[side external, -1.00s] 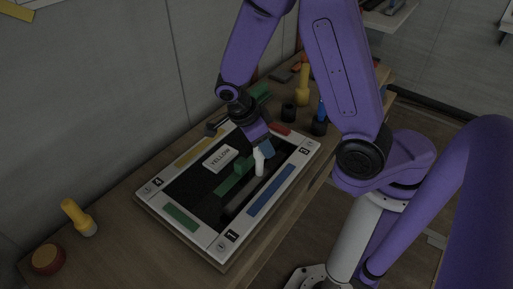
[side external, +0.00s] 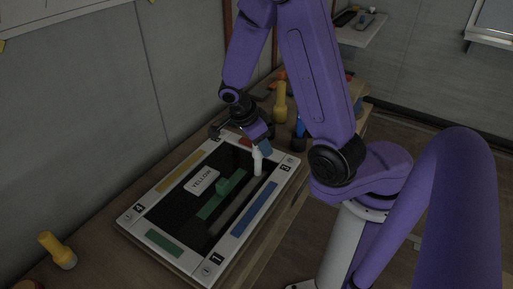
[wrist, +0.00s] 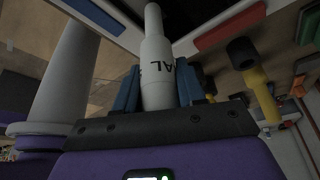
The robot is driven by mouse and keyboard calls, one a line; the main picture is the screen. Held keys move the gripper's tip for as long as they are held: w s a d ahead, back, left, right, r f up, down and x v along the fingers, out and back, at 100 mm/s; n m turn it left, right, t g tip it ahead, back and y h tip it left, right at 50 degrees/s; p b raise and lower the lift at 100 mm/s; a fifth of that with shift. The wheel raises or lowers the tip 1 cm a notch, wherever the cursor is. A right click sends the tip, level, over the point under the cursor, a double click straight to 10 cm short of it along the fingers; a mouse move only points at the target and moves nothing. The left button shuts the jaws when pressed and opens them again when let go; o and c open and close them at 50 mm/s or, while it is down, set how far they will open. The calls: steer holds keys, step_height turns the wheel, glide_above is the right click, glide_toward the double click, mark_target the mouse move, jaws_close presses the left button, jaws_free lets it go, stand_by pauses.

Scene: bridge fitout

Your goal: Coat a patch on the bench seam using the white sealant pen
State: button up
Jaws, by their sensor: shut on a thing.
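My gripper (side external: 263,148) is shut on the white sealant pen (side external: 257,161), which is held roughly upright, tip down, over the far right part of the framed board (side external: 128,219). In the wrist view the pen (wrist: 157,62) sits between the blue fingers, with part of its lettering showing. The board has a dark inner panel. A grey strip (side external: 235,206), perhaps the seam, runs between a green bar and the blue strip (side external: 254,208). I cannot tell whether the pen tip touches the surface.
A yellow bottle (side external: 280,103) and a blue item (side external: 299,127) stand behind. A yellow torch-like item (side external: 57,250) is at front left.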

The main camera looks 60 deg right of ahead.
steer(key=shift+a, duration=11.4)
step_height(320, 180, up, 8)
